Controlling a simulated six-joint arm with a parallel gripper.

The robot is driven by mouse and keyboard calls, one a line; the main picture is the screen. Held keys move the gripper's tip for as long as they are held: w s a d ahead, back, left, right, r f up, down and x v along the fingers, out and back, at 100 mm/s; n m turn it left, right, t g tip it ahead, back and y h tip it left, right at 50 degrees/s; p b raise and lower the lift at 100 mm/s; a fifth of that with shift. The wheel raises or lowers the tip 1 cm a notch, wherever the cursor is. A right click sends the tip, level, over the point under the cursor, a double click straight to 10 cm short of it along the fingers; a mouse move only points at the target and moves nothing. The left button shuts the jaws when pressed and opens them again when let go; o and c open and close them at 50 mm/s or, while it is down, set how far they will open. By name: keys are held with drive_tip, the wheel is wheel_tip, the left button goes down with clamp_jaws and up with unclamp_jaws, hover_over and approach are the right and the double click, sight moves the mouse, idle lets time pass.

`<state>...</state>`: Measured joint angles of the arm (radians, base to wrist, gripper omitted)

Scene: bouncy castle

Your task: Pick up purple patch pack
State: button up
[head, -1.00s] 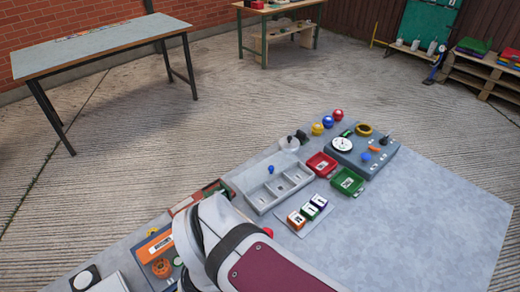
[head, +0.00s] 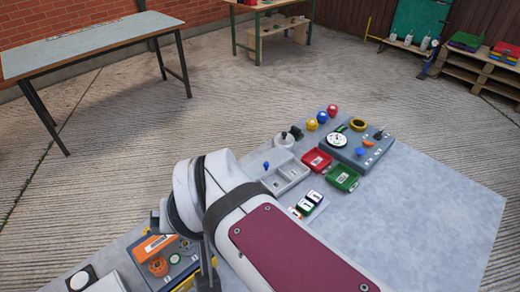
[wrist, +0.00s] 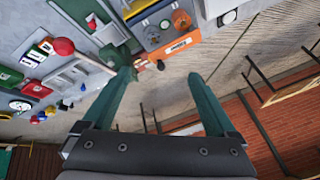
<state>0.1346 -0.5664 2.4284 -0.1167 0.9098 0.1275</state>
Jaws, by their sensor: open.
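The purple patch pack (head: 315,196) is a small block with a white label. My arm partly covers the near end of this row in the head view. My gripper (wrist: 161,77) is open and empty in the wrist view, its two green fingers wide apart.
A red tray (head: 314,164) and a green tray (head: 342,178) lie behind the packs, near a grey control panel (head: 357,150). A grey compartment tray (head: 289,172) is left of them. An orange box (head: 154,246) stands at the near left. The worktop's right side (head: 430,220) is clear.

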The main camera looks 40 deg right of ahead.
drive_tip(key=w+d+m+h, duration=0.2)
drive_tip(key=w+d, duration=0.1)
drive_tip(key=d, duration=0.4)
drive_tip(key=m+g+h, duration=0.3)
drive_tip(key=m+g, duration=0.2)
drive_tip(key=m, duration=0.3)
hover_over(315, 195)
drive_tip(key=s+a, duration=0.1)
drive_tip(key=a, duration=0.5)
wheel_tip(315, 195, down, 12)
drive_tip(key=x, duration=1.6)
drive_tip(key=shift+s+a+f, duration=0.1)
drive_tip(key=shift+a+f, duration=0.1)
drive_tip(key=shift+a, duration=0.15)
drive_tip(key=c, duration=1.4)
wheel_tip(315, 195, up, 5)
drive_tip(key=shift+s+f, duration=0.15)
drive_tip(key=shift+f, duration=0.05)
drive_tip(key=shift+c, duration=0.2)
drive_tip(key=s+r, duration=1)
drive_tip(key=s, duration=0.1)
drive_tip(key=shift+s+r, duration=0.2)
drive_tip(key=shift+r, duration=0.05)
